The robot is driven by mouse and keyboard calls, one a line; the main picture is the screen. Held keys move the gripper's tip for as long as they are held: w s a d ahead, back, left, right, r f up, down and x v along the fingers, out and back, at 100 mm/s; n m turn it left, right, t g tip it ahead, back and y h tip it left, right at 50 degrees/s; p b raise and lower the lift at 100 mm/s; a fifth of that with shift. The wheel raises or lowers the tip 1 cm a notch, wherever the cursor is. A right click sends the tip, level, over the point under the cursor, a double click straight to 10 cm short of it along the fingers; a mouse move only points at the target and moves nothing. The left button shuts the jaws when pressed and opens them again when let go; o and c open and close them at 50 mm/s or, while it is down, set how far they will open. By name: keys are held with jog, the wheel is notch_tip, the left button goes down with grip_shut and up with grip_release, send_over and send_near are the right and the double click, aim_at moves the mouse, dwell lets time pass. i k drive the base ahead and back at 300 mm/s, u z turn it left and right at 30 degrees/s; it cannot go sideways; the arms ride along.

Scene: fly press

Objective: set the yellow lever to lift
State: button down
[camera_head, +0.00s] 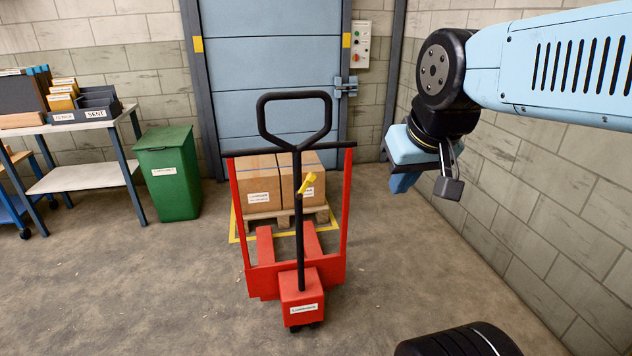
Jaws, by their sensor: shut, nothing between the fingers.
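The yellow lever (307,183) sits on the black upright shaft (299,220) of a red pallet truck (300,295), below the black loop handle (294,97). The lever is tilted, with its upper end toward the right. Its setting marks are too small to read. My gripper (400,181) hangs at the end of the light-blue arm on the right. It is shut and empty, pointing down, apart from the lever and to its right in the picture.
Cardboard boxes (262,187) on a wooden pallet (320,213) stand behind the truck's red frame. A green bin (168,172) and a table (85,178) are at left, a blue door (270,50) behind. A block wall (560,200) bounds the right. Floor left of the truck is clear.

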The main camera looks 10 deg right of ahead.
aim_at(311, 176)
jog(key=u, duration=0.1)
jog(key=i, duration=1)
jog(key=z, duration=0.1)
